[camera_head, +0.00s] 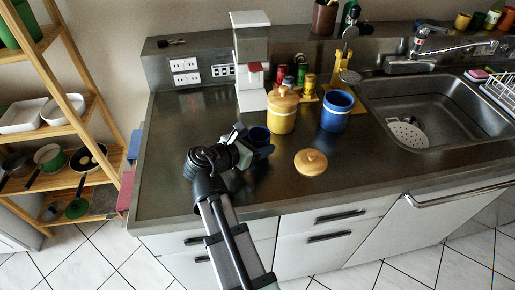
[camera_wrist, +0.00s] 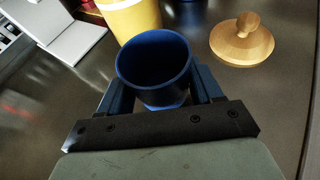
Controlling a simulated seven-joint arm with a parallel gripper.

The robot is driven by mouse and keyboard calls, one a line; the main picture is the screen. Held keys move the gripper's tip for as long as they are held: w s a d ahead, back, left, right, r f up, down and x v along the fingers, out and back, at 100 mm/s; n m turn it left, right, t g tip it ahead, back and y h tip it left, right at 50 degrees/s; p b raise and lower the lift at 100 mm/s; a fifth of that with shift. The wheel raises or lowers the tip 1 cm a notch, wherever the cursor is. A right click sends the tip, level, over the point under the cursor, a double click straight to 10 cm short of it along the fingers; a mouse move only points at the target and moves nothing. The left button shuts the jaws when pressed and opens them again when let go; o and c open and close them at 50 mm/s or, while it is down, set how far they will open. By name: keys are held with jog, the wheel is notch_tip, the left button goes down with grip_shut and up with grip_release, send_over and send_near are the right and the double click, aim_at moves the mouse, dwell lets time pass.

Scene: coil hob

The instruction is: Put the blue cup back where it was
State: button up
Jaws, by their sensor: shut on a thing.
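The blue cup (camera_wrist: 153,66) is upright between the fingers of my gripper (camera_wrist: 160,98), which is shut on it, in the wrist view. In the head view the cup (camera_head: 259,136) shows just in front of the yellow canister, partly hidden by my gripper (camera_head: 254,146). The cup looks empty inside. I cannot tell whether its base touches the counter (camera_head: 185,120).
A lidded yellow canister (camera_head: 282,113) stands close behind the cup. A blue canister (camera_head: 335,112) without a lid is to its right, and a wooden lid (camera_head: 311,162) lies in front. A white appliance (camera_head: 251,65) is behind. The left counter is clear.

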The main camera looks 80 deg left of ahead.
jog(key=shift+f, duration=1.15)
jog(key=shift+f, duration=0.1)
jog(key=o, duration=1.1)
jog(key=shift+s+d+r, duration=0.2)
jog(key=shift+s+r, duration=0.05)
jog(key=v, duration=1.1)
jog(key=shift+s+d+r, duration=0.1)
jog(key=shift+s, duration=0.05)
